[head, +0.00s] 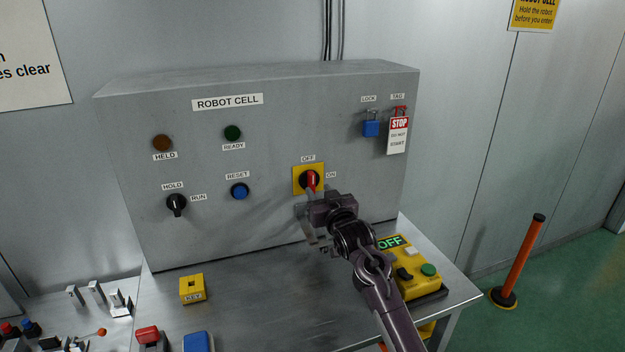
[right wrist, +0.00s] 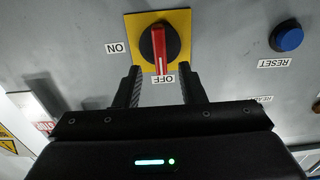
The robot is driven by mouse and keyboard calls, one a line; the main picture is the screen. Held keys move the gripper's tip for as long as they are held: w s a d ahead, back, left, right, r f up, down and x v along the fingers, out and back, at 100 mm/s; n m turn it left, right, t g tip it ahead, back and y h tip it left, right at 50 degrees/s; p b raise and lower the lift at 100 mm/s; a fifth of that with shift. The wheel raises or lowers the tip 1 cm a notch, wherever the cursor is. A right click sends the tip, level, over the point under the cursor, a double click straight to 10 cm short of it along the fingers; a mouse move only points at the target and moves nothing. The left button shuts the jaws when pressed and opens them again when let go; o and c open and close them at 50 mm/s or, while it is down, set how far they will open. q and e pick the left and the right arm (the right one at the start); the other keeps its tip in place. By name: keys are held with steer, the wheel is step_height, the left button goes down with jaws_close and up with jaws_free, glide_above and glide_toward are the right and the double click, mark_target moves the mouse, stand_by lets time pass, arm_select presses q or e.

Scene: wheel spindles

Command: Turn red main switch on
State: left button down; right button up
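The main switch is a red handle (head: 312,179) on a black knob over a yellow plate (head: 298,187), on the front of the grey ROBOT CELL box. The handle stands upright, pointing at the OFF label (head: 307,158); the ON label (head: 331,174) is to its right. In the right wrist view, turned upside down, the red handle (right wrist: 160,46) points down at OFF. My right gripper (head: 312,194) is open just below and in front of the switch. My left gripper is out of view.
A blue reset button (head: 239,190), a black HOLD/RUN knob (head: 176,204) and a blue padlock (head: 371,128) with a STOP tag (head: 398,136) are on the box. A yellow pendant (head: 418,285) reading OFF lies under my right arm. A yellow KEY block (head: 192,288) sits left.

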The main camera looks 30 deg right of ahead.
mark_target(313, 183)
steer(key=shift+p+x, duration=0.6)
steer(key=shift+x, duration=1.85)
jaws_close()
